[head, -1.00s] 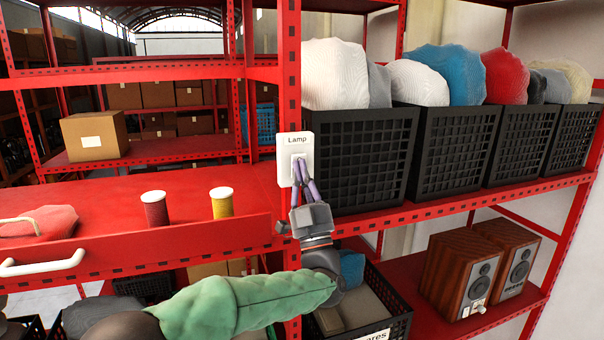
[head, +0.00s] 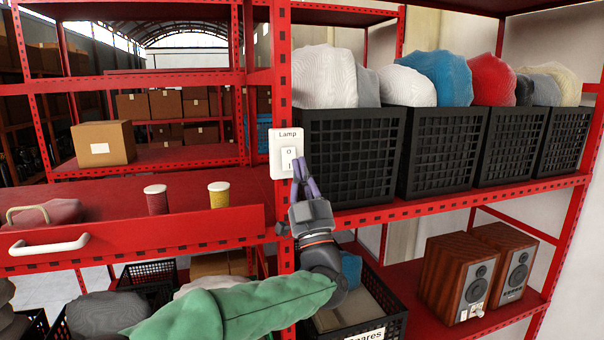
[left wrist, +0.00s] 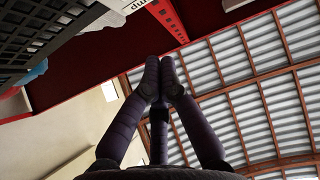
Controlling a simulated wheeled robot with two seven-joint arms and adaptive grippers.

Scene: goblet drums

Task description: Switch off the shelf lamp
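The white switch plate (head: 275,153) marked "Lamp" is fixed to the red shelf post in the head view. Its rocker (head: 289,157) shows an O at the top and an I at the bottom. My left gripper (head: 303,166) comes up from below, its purple fingers together, just right of and below the rocker. I cannot tell whether the tips touch the plate. In the left wrist view the two fingertips (left wrist: 161,75) meet with nothing between them. The lamp itself is not seen. My right gripper is not in view.
Black crates (head: 350,155) with cloth-like bundles stand right of the switch. Two wooden speakers (head: 459,275) sit on the lower right shelf. Thread spools (head: 157,199) and a drawer-like front with a white handle (head: 48,245) are on the left.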

